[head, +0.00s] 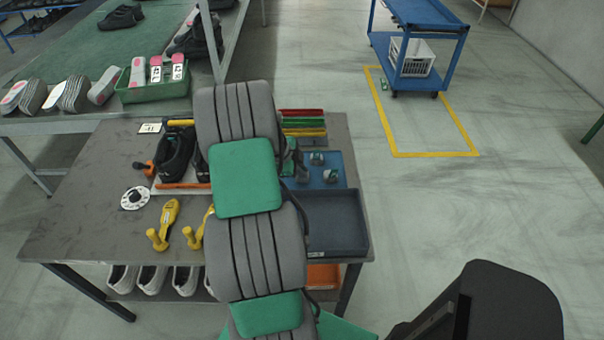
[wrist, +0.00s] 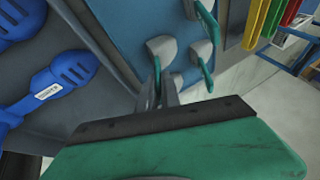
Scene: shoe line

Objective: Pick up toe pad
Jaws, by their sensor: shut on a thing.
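Grey-headed toe pads with teal handles lie on a blue mat (head: 335,166), which also shows in the wrist view (wrist: 135,22). My gripper (wrist: 160,93) is shut on one toe pad (wrist: 161,48); its teal handle runs down between the fingers. The pad is over or on the mat; I cannot tell whether it touches. Two other pads (wrist: 203,54) are just right of it and above it in the wrist view. In the head view two pads (head: 330,176) show on the mat, and my arm hides most of my gripper.
A dark tray (head: 340,205) sits in front of the mat. Red, yellow and green bars (head: 303,124) lie behind it. Blue slotted items (wrist: 60,82) are left in the wrist view. A black shoe (head: 175,158) and yellow tools (head: 165,222) stand left of my arm on the grey table (head: 85,225).

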